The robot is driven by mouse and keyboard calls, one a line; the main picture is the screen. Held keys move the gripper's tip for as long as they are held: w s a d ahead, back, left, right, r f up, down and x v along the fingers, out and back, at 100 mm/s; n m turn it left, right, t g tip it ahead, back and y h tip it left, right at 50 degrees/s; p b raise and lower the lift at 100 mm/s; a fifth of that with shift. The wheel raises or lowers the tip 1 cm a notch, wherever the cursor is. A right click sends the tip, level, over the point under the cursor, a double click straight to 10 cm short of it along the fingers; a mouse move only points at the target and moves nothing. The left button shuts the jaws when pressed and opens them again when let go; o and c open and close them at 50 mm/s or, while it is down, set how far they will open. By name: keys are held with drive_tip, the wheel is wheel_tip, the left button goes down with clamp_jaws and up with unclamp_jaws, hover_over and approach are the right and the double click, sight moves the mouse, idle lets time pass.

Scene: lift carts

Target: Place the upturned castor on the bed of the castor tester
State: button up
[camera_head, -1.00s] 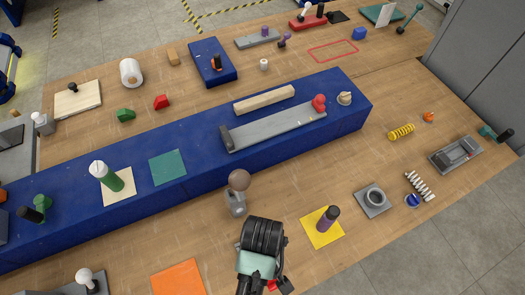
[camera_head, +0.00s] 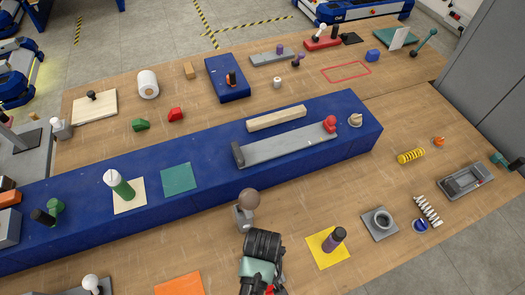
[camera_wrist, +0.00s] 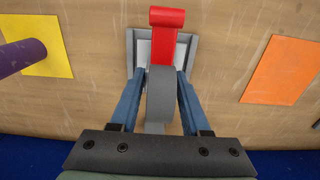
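The upturned castor shows in the wrist view as a grey wheel (camera_wrist: 160,92) standing up, with a red part (camera_wrist: 168,35) beyond it. It stands in a grey, square-edged holder (camera_wrist: 131,50) on the wooden bench. My gripper (camera_wrist: 162,78) has one blue finger on each side of the wheel; whether both press on it is unclear. In the head view my wrist hides the castor, except for a bit of red (camera_head: 269,289). A long grey bed (camera_head: 290,146) with a dark end block and a red end piece looks like the castor tester. Its top is bare.
The tester is on a raised blue platform (camera_head: 215,205), with a wooden bar (camera_head: 276,118) behind it. A brown-knobbed grey block (camera_head: 244,217) stands close to my wrist.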

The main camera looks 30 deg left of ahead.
drive_tip(key=o, duration=0.3)
drive_tip(key=shift+o, duration=0.2)
wheel_tip(320, 180, up, 12)
drive_tip(key=shift+r+b, duration=0.15)
drive_tip(key=shift+b, duration=0.2)
idle(0.5)
